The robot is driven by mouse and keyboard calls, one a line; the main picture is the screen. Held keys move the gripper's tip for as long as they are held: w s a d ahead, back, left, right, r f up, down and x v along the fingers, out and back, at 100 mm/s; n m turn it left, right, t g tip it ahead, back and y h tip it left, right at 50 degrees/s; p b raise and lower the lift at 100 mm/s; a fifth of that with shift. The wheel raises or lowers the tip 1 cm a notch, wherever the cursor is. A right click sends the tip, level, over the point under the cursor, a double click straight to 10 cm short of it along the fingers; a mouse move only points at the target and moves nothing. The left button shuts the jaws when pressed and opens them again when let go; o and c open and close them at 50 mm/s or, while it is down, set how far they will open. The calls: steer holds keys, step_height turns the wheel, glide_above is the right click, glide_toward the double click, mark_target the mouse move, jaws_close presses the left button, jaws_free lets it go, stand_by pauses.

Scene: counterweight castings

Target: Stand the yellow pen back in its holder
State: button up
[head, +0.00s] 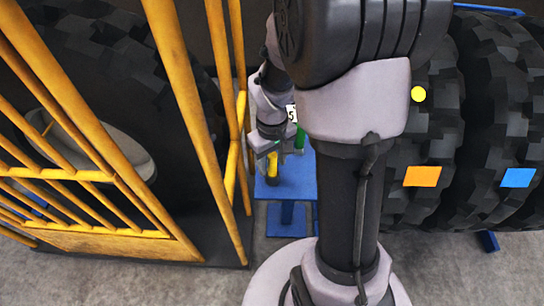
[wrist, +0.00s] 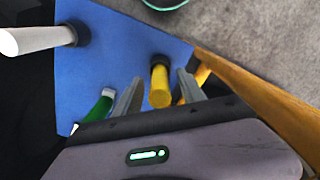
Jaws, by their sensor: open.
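The yellow pen (wrist: 160,88) stands in the wrist view with its far end at a small black holder (wrist: 159,60) on the blue stand (wrist: 115,50). It looks upright; how deep it sits is hard to tell. My gripper (wrist: 158,76) is open, with one finger on each side of the pen and visible gaps between. In the head view the yellow pen (head: 272,164) shows below my gripper (head: 267,150), partly hidden by it.
A white pen (wrist: 35,40) in a black holder and a green pen (wrist: 98,108) are on the same stand. A yellow railing (head: 185,90) rises close on the left. Large black tyres (head: 480,110) stand on the right. A green-rimmed round thing (wrist: 165,4) lies on the floor.

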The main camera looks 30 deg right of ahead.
step_height(320, 180, up, 17)
steer(key=p, duration=0.6)
steer(key=shift+r+p, duration=0.2)
steer(key=shift+p, duration=0.15)
steer(key=s+a+m+t+y+b, duration=0.2)
steer(key=s+a+m+t+b, duration=0.2)
steer(key=s+a+b, duration=0.4)
steer(key=s+a+t, duration=0.1)
steer(key=s+a, duration=0.2)
steer(key=a, duration=0.3)
steer(key=shift+s+a+r+m+t, duration=0.2)
steer(key=shift+a+r+m+t, duration=0.1)
steer(key=shift+r+m+t, duration=0.1)
